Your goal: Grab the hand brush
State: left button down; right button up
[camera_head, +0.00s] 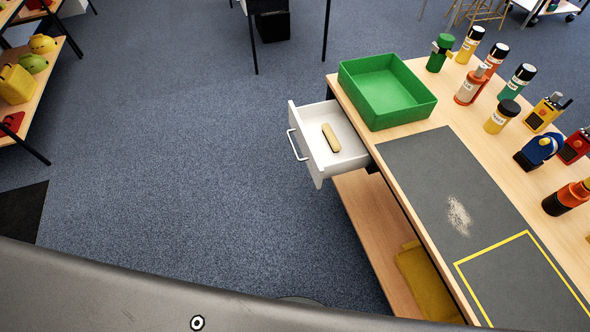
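A small tan, oblong piece that looks like the wooden back of the hand brush (331,138) lies in an open white drawer (318,168). The drawer sticks out from the left side of the workbench, with its metal handle facing left. Bristles cannot be made out from this angle. Neither of my grippers shows in the head view, so nothing shows whether they are open or shut.
A green tray (384,118) stands on the workbench (455,125) above the drawer. Several bottles, cans and handheld devices line the bench's right side. A grey mat (425,165) carries a pale dust patch (459,216). A shelf (40,100) stands far left. The carpet (190,150) between is clear.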

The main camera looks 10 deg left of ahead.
aim_at(331, 138)
jog(key=z, duration=0.05)
jog(key=k, duration=0.3)
jog(key=u, duration=0.6)
jog(key=i, duration=1.35)
jog(key=z, duration=0.65)
